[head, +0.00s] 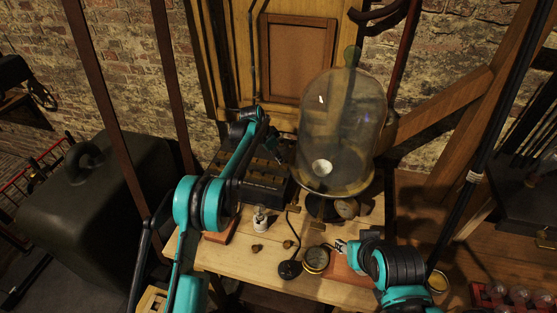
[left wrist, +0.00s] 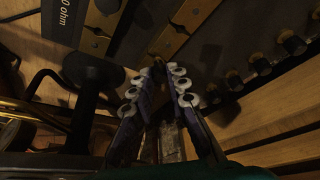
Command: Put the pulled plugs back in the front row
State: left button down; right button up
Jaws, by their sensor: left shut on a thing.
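The black resistance box (head: 262,190) sits at the table's back left, partly covered by my left arm. In the left wrist view, its "ohm" label and brass bars with holes (left wrist: 95,38) lie at the upper left, and a row of standing plugs (left wrist: 262,65) is at the right. My left gripper (left wrist: 158,75) is over the box, its fingers close together on a small brownish plug (left wrist: 157,58), mostly hidden between them. Two small brown plugs, one left (head: 257,248) and one right (head: 287,244), lie on the table front. My right gripper (head: 341,245) is low over the table's right; its opening is unclear.
A glass bell jar (head: 340,130) stands on a dark base right of the box. A small white-and-glass item (head: 261,218), a round brass instrument (head: 316,259) and a black knob-like piece (head: 290,269) stand on the table. A red rack of jars (head: 510,296) is at far right.

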pick_arm(q)
notch_tip(320, 180, up, 9)
jog(key=p, duration=0.2)
jog(key=shift+s+a+f+p, duration=0.35)
jog(key=shift+s+f+p, duration=0.15)
jog(key=shift+s+f, duration=0.7)
jog(key=shift+s+a+f+p, duration=0.3)
jog(key=shift+s+f+p, duration=0.15)
jog(key=shift+s+f, duration=0.75)
jog(key=shift+s+a+f+p, duration=0.35)
jog(key=shift+s+f+p, duration=0.15)
jog(key=shift+s+f, duration=0.7)
jog(key=shift+s+f+b, duration=0.1)
jog(key=shift+f+b, duration=1.1)
jog(key=shift+b, duration=0.15)
jog(key=c, duration=1.4)
grip_release()
